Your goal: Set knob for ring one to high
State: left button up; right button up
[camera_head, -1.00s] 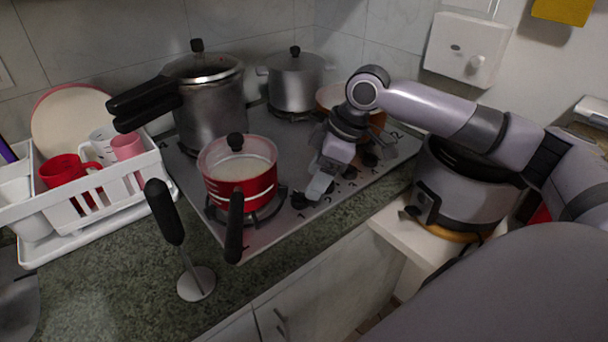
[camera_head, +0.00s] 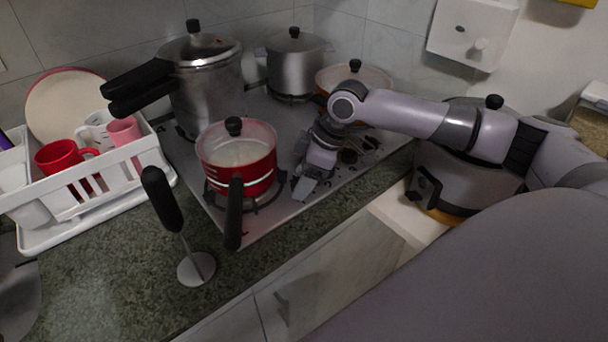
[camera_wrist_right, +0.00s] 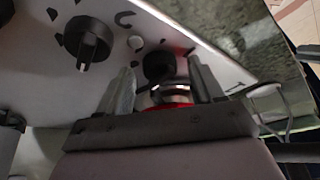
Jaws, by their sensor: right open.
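My right gripper (camera_head: 304,186) is open over the front edge of the stove (camera_head: 290,213), just right of the red pot. In the right wrist view, a dark round knob (camera_wrist_right: 158,66) shows between the gripper's (camera_wrist_right: 160,86) fingertips; I cannot tell whether they touch it. A second black knob (camera_wrist_right: 86,42) with a raised grip is to its left, outside the fingers. In the head view, the gripper hides the knob nearest the red pot, while other knobs (camera_head: 348,157) show to the right. My left gripper is not in view.
An orange pan (camera_head: 378,78) and steel pots (camera_head: 292,72) stand behind. A cooker (camera_head: 462,180) is at right.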

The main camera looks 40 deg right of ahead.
jog(key=c, duration=1)
jog(key=shift+c, duration=0.2)
jog(key=shift+m, duration=0.3)
jog(key=m, duration=0.2)
jog(key=m+t+h, duration=0.1)
jog(key=m, duration=0.1)
jog(key=shift+s+a+h, duration=0.1)
jog(key=shift+a+h, duration=0.1)
jog(key=shift+h, duration=0.1)
jog(key=shift+a+r+m+t+h, duration=0.15)
jog(key=shift+m+h, duration=0.3)
jog(key=shift+m, duration=0.8)
jog(key=shift+d+f+m+t+h, duration=0.1)
jog(key=shift+m+t+h, duration=0.25)
jog(key=shift+m, duration=0.9)
jog(key=o, duration=1)
